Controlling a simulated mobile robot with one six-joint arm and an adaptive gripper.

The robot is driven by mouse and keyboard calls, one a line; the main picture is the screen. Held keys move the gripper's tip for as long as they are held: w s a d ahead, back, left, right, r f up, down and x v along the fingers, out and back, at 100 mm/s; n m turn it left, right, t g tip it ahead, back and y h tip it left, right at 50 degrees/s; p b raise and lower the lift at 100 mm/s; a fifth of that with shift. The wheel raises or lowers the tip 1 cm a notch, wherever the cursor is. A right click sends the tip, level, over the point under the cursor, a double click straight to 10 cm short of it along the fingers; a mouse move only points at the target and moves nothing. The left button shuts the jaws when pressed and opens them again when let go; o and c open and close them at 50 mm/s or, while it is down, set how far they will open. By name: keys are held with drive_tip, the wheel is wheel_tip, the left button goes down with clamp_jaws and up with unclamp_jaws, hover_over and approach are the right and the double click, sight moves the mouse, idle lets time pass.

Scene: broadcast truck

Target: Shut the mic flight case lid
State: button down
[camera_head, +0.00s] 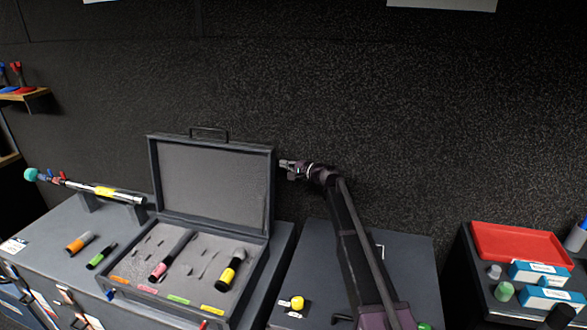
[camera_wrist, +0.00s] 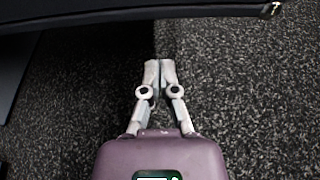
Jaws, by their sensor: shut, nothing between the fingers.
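The mic flight case (camera_head: 190,265) stands open on the grey cabinet. Its lid (camera_head: 212,185) stands upright at the back, with a handle (camera_head: 208,132) on its top edge. Microphones with pink (camera_head: 171,256) and yellow (camera_head: 230,270) bands lie in the foam. My gripper (camera_head: 284,166) is shut and empty, beside the upper right edge of the lid. In the wrist view my gripper (camera_wrist: 158,68) has its fingertips together against the dark textured wall. A dark edge, perhaps the lid, crosses the top of that view. I cannot tell whether the gripper touches the lid.
Left of the case lie an orange-banded microphone (camera_head: 80,242), a green-banded one (camera_head: 101,256) and a boom pole (camera_head: 97,190) on a stand. Right of my arm, a red tray (camera_head: 520,250) and blue-white boxes (camera_head: 538,272) sit on another case. The textured wall (camera_head: 400,130) is close behind.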

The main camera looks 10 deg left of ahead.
drive_tip(key=shift+s+a+r+p, duration=0.15)
drive_tip(key=shift+s+a, duration=0.55)
drive_tip(key=shift+s, duration=0.05)
drive_tip(key=shift+s+a+r+p, duration=0.1)
drive_tip(key=shift+s+a+p, duration=0.05)
drive_tip(key=shift+s+a, duration=0.55)
drive_tip(key=shift+d, duration=0.25)
